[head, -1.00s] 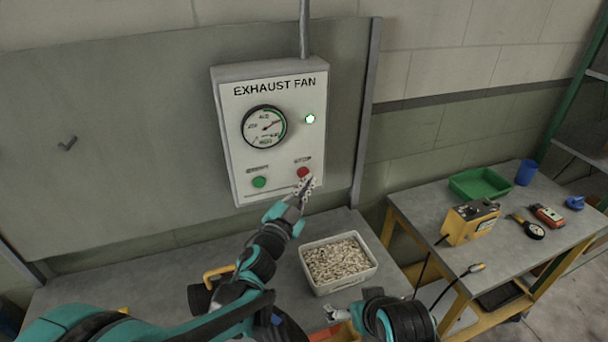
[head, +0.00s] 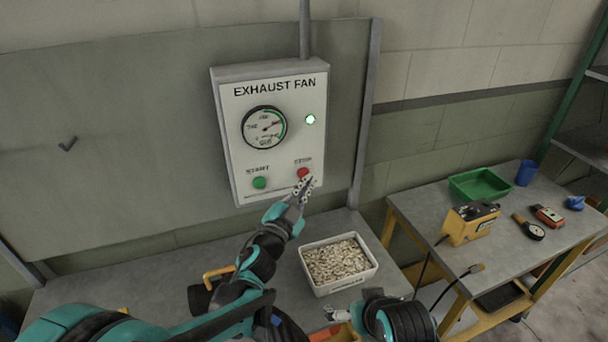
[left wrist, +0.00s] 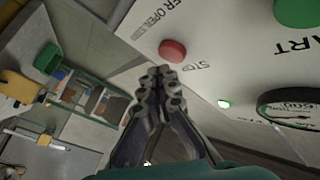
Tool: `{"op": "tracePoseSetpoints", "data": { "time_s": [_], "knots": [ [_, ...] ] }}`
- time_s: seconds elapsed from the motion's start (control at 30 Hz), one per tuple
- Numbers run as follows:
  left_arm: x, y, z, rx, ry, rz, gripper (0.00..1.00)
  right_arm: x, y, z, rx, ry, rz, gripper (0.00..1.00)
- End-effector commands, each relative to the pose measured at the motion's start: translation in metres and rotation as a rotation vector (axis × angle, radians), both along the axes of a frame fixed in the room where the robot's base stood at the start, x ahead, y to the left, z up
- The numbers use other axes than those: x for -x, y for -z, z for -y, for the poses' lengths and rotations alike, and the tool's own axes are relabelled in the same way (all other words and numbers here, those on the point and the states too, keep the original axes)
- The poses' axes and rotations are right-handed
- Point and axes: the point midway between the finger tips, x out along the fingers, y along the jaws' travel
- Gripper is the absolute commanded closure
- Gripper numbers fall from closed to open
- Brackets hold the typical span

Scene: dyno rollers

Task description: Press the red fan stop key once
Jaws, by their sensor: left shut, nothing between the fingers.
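The exhaust fan box (head: 240,160) hangs on a grey panel. Its red stop key (head: 303,173) sits at the lower right, with a green start key (head: 259,183) to its left. My left gripper (head: 309,183) is shut and empty, its tips just below and right of the red key. In the left wrist view the red key (left wrist: 172,51) stands out from the panel, just beyond the shut fingertips (left wrist: 162,72), with a small gap in the picture; contact cannot be told. The lamp (head: 310,119) glows pale green. My right gripper (head: 338,314) is low, its finger opening unclear.
A white bin of small pale pieces (head: 318,288) stands on the bench under the box. On the right table are a green tray (head: 479,184), a yellow device (head: 469,222) and a blue cup (head: 526,172). The space before the box is otherwise clear.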

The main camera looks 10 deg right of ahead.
Motion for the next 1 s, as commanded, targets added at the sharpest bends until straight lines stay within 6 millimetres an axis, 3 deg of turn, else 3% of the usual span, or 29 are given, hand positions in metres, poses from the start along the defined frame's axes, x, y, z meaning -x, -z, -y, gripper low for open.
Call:
{"op": "tracePoseSetpoints", "data": {
  "time_s": [1.0],
  "knots": [
    [-0.0083,-0.0004,-0.0016,0.0,0.0,0.0,1.0,0.0,0.0015,0.0,0.0,0.0,0.0,0.0]
  ]
}}
